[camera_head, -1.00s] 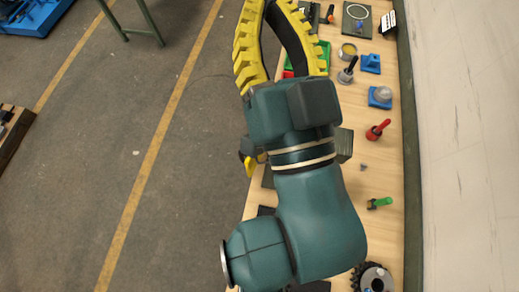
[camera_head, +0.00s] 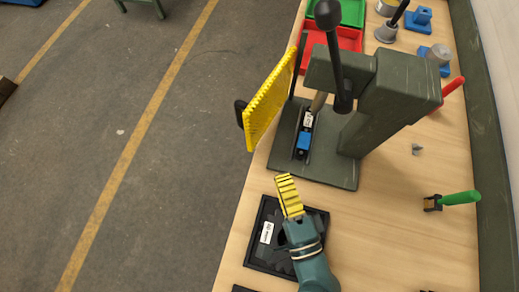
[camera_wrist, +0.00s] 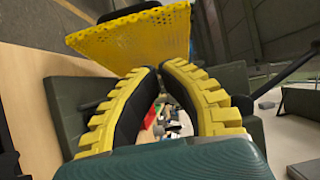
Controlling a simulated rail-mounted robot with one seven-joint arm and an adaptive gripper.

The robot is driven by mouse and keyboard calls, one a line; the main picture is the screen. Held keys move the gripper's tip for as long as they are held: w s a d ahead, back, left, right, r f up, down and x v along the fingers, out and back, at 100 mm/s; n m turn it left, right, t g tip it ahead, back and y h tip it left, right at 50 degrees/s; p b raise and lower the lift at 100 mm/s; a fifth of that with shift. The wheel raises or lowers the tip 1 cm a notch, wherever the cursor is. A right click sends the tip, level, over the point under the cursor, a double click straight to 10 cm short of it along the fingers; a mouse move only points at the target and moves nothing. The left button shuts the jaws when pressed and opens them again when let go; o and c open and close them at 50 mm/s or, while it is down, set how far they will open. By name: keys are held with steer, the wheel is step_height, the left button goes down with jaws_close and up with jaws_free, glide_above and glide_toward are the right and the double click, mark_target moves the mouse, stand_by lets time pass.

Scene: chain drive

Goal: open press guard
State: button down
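The press (camera_head: 395,95) is a dark green machine with a base plate and a black lever. Its guard (camera_head: 268,100) is a yellow perforated panel on the left side of the press, with a black handle (camera_head: 240,113) on its outer face. A blue part (camera_head: 304,141) lies in a dark holder on the press base. My gripper (camera_head: 285,178), with yellow ribbed fingers, is below the guard in the head view, apart from it. In the wrist view the fingertips (camera_wrist: 159,69) come together with nothing visible between them, and the guard (camera_wrist: 130,40) is beyond them.
A black tray (camera_head: 268,255) lies under my gripper. Red (camera_head: 350,36) and green (camera_head: 352,10) bins stand behind the press. A green-handled tool (camera_head: 458,198) and a small grey piece (camera_head: 417,149) lie at right. Left of the bench is open floor.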

step_height(320, 180, down, 4)
steer(key=d+r, duration=0.1)
steer(key=p, duration=0.2)
glide_toward(256, 127)
steer(key=w+d, duration=0.1)
steer(key=w, duration=0.4)
steer(key=shift+w+a+r+m+p, duration=0.1)
steer(key=shift+w+a+m+p, duration=0.1)
steer(key=shift+a, duration=0.35)
steer(key=shift+w+a+r+m+p, duration=0.1)
steer(key=shift+a+m, duration=0.1)
steer(key=shift+a, duration=0.35)
steer(key=shift+w+a+f+h, duration=0.15)
steer(key=shift+w+a+h, duration=0.15)
steer(key=shift+a, duration=0.05)
